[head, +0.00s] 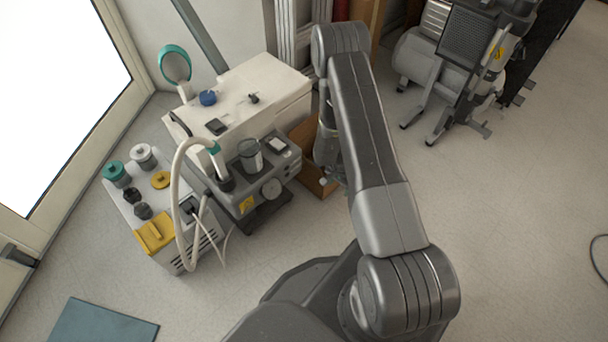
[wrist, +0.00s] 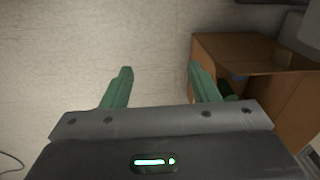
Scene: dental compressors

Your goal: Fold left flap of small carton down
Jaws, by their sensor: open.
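The small carton (wrist: 295,100) is a brown cardboard box at the right of the wrist view. Its brown panel (wrist: 235,52) reaches left behind my right fingertip; I cannot tell which flap this is. In the head view the carton (head: 314,178) stands on the floor, partly hidden behind my arm. My gripper (wrist: 160,80) is open, with two green fingers apart and nothing between them. The right finger overlaps the carton's near left edge in the picture; I cannot tell whether it touches. In the head view my gripper's fingers are hidden by my arm.
A grey compressor unit (head: 262,185) and a white cabinet (head: 262,88) stand left of the carton. Another unit with jars and a hose (head: 150,215) is further left. A wheeled compressor (head: 425,62) stands at the back right.

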